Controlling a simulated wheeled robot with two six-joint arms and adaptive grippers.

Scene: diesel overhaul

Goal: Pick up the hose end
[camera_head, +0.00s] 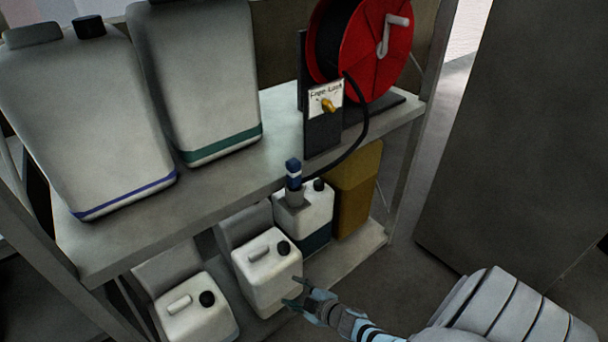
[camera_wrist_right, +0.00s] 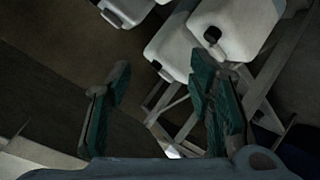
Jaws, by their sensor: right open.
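The hose end (camera_head: 293,175) is a grey fitting with blue and white bands, upright at the front edge of the shelf, in front of the small white canister on the lower shelf. A black hose (camera_head: 366,120) runs to it from a red reel (camera_head: 375,50). My right gripper (camera_head: 298,292) is open and empty, well below the hose end, beside a white canister on the lower shelf. In the right wrist view its two teal-padded fingers (camera_wrist_right: 160,85) stand wide apart with nothing between them. I cannot make out the hose end there. My left gripper is not in view.
Two large jugs (camera_head: 80,120) stand on the upper shelf (camera_head: 225,185). White canisters (camera_head: 266,268) and a yellow can (camera_head: 356,190) stand on the lower shelf. A white canister (camera_wrist_right: 215,30) also shows in the wrist view. A large grey panel (camera_head: 510,140) stands at right.

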